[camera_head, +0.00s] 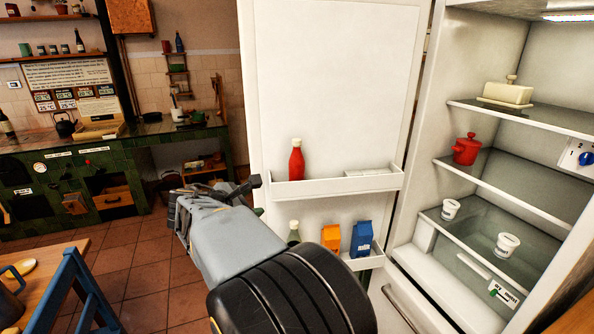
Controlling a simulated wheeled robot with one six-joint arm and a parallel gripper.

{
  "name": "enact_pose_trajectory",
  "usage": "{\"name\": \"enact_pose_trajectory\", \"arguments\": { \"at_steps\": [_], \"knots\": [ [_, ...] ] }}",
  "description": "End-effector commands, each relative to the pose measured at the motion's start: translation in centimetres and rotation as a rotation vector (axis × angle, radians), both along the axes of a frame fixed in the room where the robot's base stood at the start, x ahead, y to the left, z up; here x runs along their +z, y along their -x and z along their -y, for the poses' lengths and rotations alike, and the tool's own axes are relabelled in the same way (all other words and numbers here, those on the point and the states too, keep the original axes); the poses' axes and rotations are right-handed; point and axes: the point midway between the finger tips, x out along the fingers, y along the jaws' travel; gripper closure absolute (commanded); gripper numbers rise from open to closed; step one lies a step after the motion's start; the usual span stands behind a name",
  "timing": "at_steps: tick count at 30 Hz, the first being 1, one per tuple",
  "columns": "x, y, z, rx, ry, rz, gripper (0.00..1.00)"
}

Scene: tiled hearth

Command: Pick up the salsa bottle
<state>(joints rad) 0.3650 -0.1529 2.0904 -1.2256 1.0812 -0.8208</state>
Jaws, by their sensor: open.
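A red bottle with a pale cap (296,162), likely the salsa bottle, stands upright in the upper shelf of the open fridge door, toward its left end. My gripper (240,188) is to the left of the bottle and a little lower in the picture, apart from it. It is open, and I see nothing held in it. My arm hides part of the lower door shelf.
The fridge door (335,80) stands open. Its lower shelf holds a green bottle (293,233), an orange carton (331,237) and a blue carton (362,238). Inside are a red pot (466,149), a butter dish (507,92) and white cups. A blue chair (75,285) stands lower left.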

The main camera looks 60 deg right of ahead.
Motion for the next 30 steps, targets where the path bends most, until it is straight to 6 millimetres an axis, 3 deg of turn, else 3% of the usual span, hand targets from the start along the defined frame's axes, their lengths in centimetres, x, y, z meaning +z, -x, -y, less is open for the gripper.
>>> {"name": "enact_pose_trajectory", "arguments": {
  "at_steps": [1,4,12,22,30],
  "knots": [
    [1.2,-0.2,2.0,0.012,0.081,-0.094,0.4],
    [3.7,-0.5,5.1,0.034,0.226,-0.275,0.4],
    [7.2,-0.9,9.5,0.041,0.419,-0.544,0.4],
    [7.6,-0.5,15.4,0.04,0.433,-0.568,0.4],
    [7.5,-0.3,17.6,0.043,0.435,-0.564,0.4]
  ]
}}
